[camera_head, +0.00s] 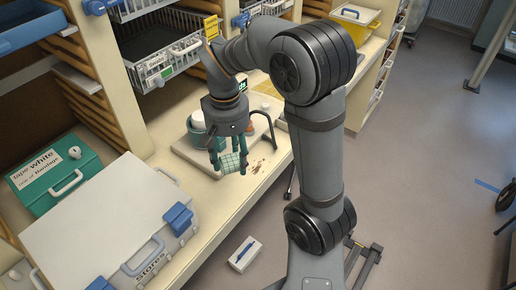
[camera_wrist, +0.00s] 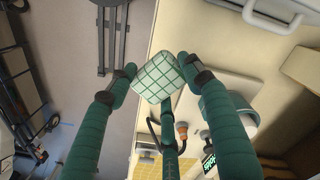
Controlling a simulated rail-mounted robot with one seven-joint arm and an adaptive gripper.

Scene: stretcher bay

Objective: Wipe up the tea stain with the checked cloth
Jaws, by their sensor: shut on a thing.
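The checked cloth (camera_head: 231,162) is pale green with dark lines. My gripper (camera_head: 228,164) is shut on it and holds it bunched between its green fingers, at the counter's front part. In the wrist view the cloth (camera_wrist: 157,78) shows between the fingertips (camera_wrist: 155,72). The tea stain (camera_head: 257,167) shows as small brown marks on the pale counter (camera_head: 262,183), just right of the cloth. The cloth appears apart from the marks; I cannot tell whether it touches the counter. The stain is not clear in the wrist view.
A pale board (camera_head: 184,151) with a white-lidded container (camera_head: 197,121) lies behind my gripper, with a dark curved tube (camera_head: 268,122) beside it. A white case (camera_head: 105,222) and a green case (camera_head: 62,177) stand left. A small white box (camera_head: 244,255) lies below the counter edge.

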